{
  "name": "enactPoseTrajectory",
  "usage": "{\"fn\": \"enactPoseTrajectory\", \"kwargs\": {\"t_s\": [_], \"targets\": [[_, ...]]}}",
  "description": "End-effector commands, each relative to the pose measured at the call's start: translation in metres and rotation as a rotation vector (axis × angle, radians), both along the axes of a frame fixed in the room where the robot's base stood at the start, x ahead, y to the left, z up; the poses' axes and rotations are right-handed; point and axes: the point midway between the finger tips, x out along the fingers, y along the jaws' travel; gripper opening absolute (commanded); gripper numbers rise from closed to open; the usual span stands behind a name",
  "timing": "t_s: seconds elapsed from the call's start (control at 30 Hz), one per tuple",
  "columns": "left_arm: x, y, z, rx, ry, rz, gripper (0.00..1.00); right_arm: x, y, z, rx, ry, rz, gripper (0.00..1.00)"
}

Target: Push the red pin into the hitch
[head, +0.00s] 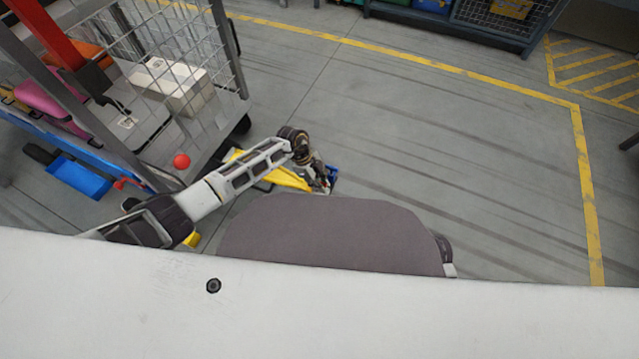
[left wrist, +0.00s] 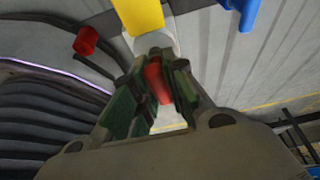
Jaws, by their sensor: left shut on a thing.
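My left gripper (head: 325,182) reaches down near the floor, close to the end of a yellow bar (head: 285,178) in the head view. In the left wrist view its green-padded fingers (left wrist: 158,72) are shut on the red pin (left wrist: 157,84). Beyond the fingertips is a pale rounded piece (left wrist: 156,43) at the end of the yellow bar (left wrist: 138,14); it may be the hitch. The fingers hide part of it, and I cannot tell whether the pin touches it. My right gripper is in neither view.
A wire-sided cart (head: 228,75) with a white box (head: 172,85) stands at the left. A red ball (head: 181,161) shows at its near edge. A blue part (head: 333,175) is beside the gripper. A red cylinder (left wrist: 87,41) shows in the wrist view. Floor to the right is clear.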

Motion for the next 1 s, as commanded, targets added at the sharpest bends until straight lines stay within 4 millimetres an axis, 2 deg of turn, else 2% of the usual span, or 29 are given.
{"fn": "enactPoseTrajectory", "kwargs": {"t_s": [0.67, 0.7, 0.8, 0.87, 1.0], "targets": [[-0.0001, 0.0002, -0.0108, 0.001, 0.001, 0.0, 0.0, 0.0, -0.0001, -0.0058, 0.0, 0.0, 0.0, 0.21], [-0.0001, 0.0002, -0.0106, 0.001, 0.001, 0.0, 0.18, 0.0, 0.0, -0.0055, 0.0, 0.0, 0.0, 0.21], [-0.0001, 0.0002, -0.0103, 0.001, 0.001, 0.0, 0.31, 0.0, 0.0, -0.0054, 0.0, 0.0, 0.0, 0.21], [-0.0001, 0.0002, -0.0103, 0.001, 0.001, 0.0, 0.39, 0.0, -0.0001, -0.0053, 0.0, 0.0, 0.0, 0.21], [-0.0001, 0.0002, -0.0101, 0.0, 0.001, 0.0, 0.39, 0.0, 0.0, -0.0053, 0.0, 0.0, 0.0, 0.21]]}}
